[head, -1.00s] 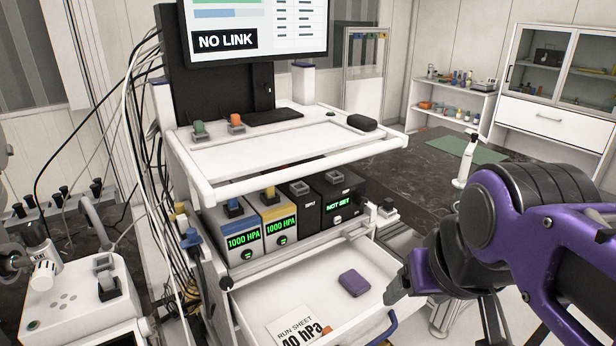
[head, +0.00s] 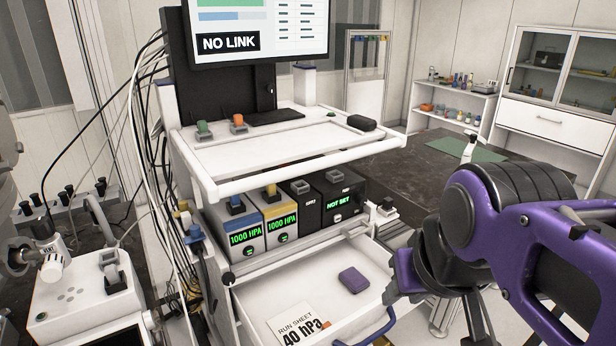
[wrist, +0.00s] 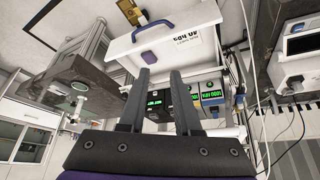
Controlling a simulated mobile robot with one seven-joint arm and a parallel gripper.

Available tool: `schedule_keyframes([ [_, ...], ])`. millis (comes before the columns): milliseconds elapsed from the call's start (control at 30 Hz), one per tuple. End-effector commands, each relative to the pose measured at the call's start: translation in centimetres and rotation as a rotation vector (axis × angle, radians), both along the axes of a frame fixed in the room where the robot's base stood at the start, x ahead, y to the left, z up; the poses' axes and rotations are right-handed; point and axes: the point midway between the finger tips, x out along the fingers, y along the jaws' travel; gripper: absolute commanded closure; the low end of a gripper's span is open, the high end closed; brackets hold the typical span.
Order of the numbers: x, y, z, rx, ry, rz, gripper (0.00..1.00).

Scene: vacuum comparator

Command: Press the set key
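A black unit (head: 340,190) in the instrument row shows green "NOT SET" on its display. It has a small pale control (head: 338,217) below the display; I cannot read its label or tell whether it is the set key. In the wrist view, the unit's green display (wrist: 155,101) shows between my fingers, the picture being upside down. My gripper (wrist: 160,73) is open and empty, its two dark fingers apart. In the head view, my gripper (head: 402,280) is right of the open drawer, apart from the unit, its fingers partly hidden.
The open white drawer (head: 262,290) below the units holds a purple block (head: 353,280) and a run sheet (head: 300,325) reading 40 hPa. Two meters (head: 246,237) showing 1000 HPA stand left of the black units. A white shelf (head: 250,180) overhangs them. Cables hang at left.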

Motion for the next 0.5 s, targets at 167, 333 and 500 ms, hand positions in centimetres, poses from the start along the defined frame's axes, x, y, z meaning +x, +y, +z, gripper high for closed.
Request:
schedule_keyframes([
  [167, 0.00, 0.00, 0.00, 0.000, 0.000, 0.000, 1.00],
  [333, 0.00, 0.00, 0.00, 0.000, 0.000, 0.000, 1.00],
  [500, 0.00, 0.00, 0.00, 0.000, 0.000, 0.000, 1.00],
])
